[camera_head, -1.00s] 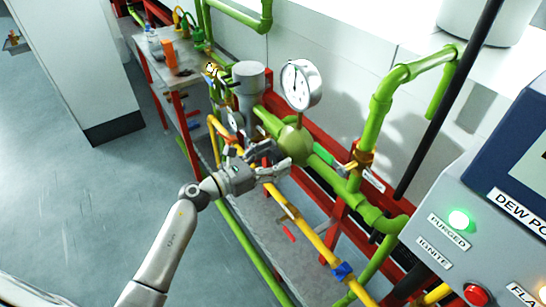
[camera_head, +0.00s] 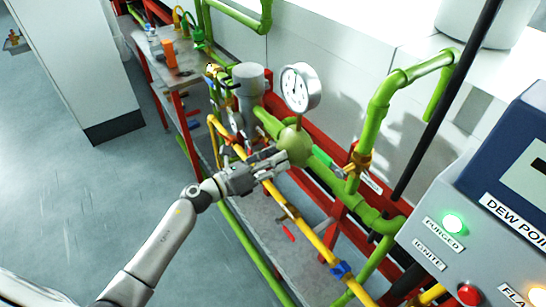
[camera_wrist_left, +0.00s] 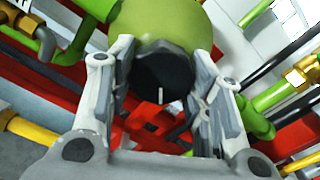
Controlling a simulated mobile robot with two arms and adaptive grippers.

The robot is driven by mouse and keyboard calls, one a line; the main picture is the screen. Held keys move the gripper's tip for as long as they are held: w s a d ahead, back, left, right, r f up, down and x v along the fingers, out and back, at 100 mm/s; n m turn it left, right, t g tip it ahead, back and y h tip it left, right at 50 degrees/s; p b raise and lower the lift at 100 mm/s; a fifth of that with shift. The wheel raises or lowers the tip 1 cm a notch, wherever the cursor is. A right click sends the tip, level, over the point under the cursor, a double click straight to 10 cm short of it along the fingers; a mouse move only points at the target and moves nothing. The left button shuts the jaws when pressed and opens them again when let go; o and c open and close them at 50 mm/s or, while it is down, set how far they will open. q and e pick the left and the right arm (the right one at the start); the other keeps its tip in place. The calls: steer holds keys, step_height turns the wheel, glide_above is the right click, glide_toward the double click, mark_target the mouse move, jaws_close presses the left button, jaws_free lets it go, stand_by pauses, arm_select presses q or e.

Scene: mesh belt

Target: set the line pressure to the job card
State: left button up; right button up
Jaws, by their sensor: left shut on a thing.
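A round green regulator body (camera_head: 294,145) sits in the green pipe line under a white-faced pressure gauge (camera_head: 296,87). The gauge's dark needle points roughly upward; its numbers are too small to read. In the left wrist view a black knob (camera_wrist_left: 163,72) with a white mark sits under the green body (camera_wrist_left: 165,22). My left gripper (camera_head: 277,162) reaches the knob from the left, and its two fingers (camera_wrist_left: 162,100) stand on either side of it, shut on it. Most of the knob is hidden in the head view. I cannot make out a job card. My right gripper is out of view.
A yellow pipe (camera_head: 312,240) with a blue fitting runs below the gripper. A grey panel (camera_head: 450,225) with a lit green PURGED lamp stands at right. Open floor lies at left.

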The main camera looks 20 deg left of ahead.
arm_select(q)
steer(key=o, duration=1)
steer(key=v, duration=1.2)
